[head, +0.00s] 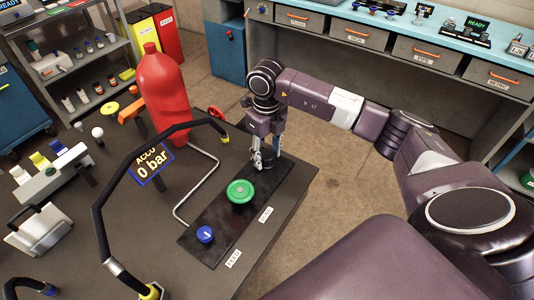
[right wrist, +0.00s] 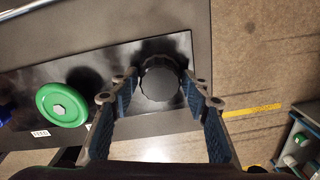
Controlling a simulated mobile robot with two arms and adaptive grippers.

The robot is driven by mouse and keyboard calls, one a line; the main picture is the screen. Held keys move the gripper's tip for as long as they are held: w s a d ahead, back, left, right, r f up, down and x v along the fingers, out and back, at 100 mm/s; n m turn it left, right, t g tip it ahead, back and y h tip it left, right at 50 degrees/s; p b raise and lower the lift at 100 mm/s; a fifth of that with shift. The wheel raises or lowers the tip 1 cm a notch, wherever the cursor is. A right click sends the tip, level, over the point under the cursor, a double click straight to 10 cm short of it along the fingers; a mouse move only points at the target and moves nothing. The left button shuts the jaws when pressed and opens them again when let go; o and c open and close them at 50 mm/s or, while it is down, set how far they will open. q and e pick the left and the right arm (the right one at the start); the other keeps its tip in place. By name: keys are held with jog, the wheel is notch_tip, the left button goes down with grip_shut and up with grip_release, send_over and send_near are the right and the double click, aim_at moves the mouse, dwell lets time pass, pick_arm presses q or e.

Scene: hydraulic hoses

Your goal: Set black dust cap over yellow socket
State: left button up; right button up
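A round, ribbed black piece (right wrist: 160,78) sits at one end of the black panel; I cannot tell whether it is the dust cap or a knob. My right gripper (head: 264,166) reaches down over that end. In the right wrist view its fingers (right wrist: 160,88) stand apart on both sides of the black piece, with small visible gaps. A yellow ring (head: 225,139) is on one end of a black hose, and another yellow fitting (head: 150,292) shows at the bottom edge. I cannot tell which is the yellow socket. My left gripper is not in view.
The black panel (head: 218,228) carries a green handwheel (head: 240,191) and a blue knob (head: 205,234). A red cylinder (head: 163,95), a "0 bar" display (head: 151,165) and a bent grey pipe (head: 185,195) stand nearby.

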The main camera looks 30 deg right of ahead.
aim_at(267, 154)
jog(key=o, duration=0.5)
jog(key=shift+r, duration=0.15)
notch_tip(267, 154, up, 12)
jog(key=shift+f, duration=0.1)
jog(key=shift+f, duration=0.1)
dwell(0.5)
